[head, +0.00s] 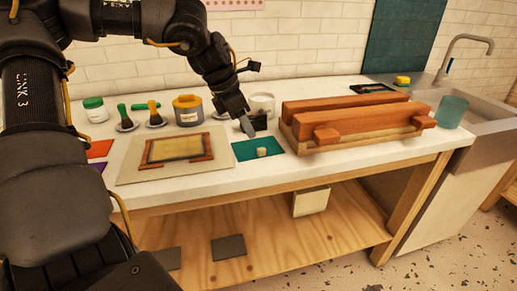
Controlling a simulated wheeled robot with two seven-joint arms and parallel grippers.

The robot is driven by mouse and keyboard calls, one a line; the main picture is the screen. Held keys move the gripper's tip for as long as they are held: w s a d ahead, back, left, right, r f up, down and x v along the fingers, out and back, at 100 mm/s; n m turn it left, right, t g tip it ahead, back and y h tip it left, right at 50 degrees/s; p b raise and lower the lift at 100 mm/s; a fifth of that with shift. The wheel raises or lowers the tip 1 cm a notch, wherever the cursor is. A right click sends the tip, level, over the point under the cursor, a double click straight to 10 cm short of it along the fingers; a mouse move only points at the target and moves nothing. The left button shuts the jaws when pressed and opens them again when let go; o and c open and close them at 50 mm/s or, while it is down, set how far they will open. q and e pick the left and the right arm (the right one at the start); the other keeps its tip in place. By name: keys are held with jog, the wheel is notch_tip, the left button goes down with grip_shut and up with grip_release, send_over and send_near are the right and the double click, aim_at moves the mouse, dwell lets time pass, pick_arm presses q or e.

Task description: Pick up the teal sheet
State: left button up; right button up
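The teal sheet (242,152) lies flat on the white worktop, left of the wooden press. A small pale cylinder (262,152) sits on it. My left gripper (247,127) points down at the sheet's back edge, with its grey fingertips over or close to the sheet. I cannot tell whether it touches the sheet, and the finger gap does not show. The gripper hides a little of the sheet's back edge. My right gripper is not in view.
The wooden press (350,120) stands close on the right. A board with a framed screen (174,148) lies to the left. An orange sheet (98,149) is further left. Jars, rollers and a white cup (262,103) line the back. The sink (490,120) is far right.

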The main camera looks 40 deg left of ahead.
aim_at(259, 149)
pick_arm(q)
jog(key=shift+x, duration=1.25)
jog(key=shift+w+d+f, duration=0.1)
jog(key=shift+f, duration=0.15)
jog(key=x, duration=0.4)
jog(key=shift+d+f, duration=0.3)
jog(key=shift+f, duration=0.05)
grip_shut()
